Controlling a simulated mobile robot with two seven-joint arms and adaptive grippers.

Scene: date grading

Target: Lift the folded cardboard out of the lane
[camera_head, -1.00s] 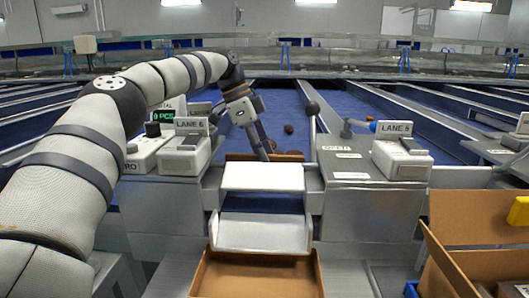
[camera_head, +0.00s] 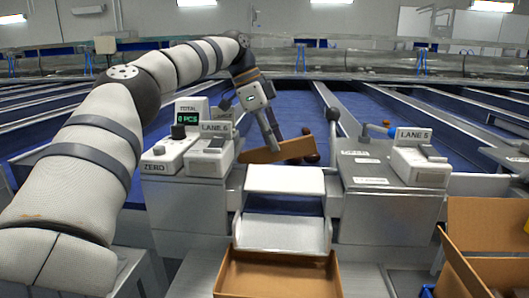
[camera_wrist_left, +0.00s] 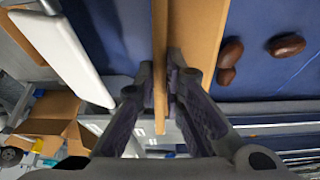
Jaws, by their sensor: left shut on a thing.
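The folded cardboard (camera_head: 293,150) is a brown strip at the near end of the blue lane, behind the white chute (camera_head: 285,180). It is tilted, its right end higher in the head view, and appears raised above the chute. My left gripper (camera_head: 274,147) points down and is shut on it. In the left wrist view, the fingers (camera_wrist_left: 162,88) clasp one layer of the cardboard (camera_wrist_left: 195,35) from both sides. My right gripper is not in view.
An open cardboard box (camera_head: 225,280) stands below the chute. A scale unit (camera_head: 185,140) is left of the lane, and a grey cabinet (camera_head: 375,195) with a black-knobbed lever (camera_head: 333,115) is right. Another open box (camera_head: 490,215) stands at front right.

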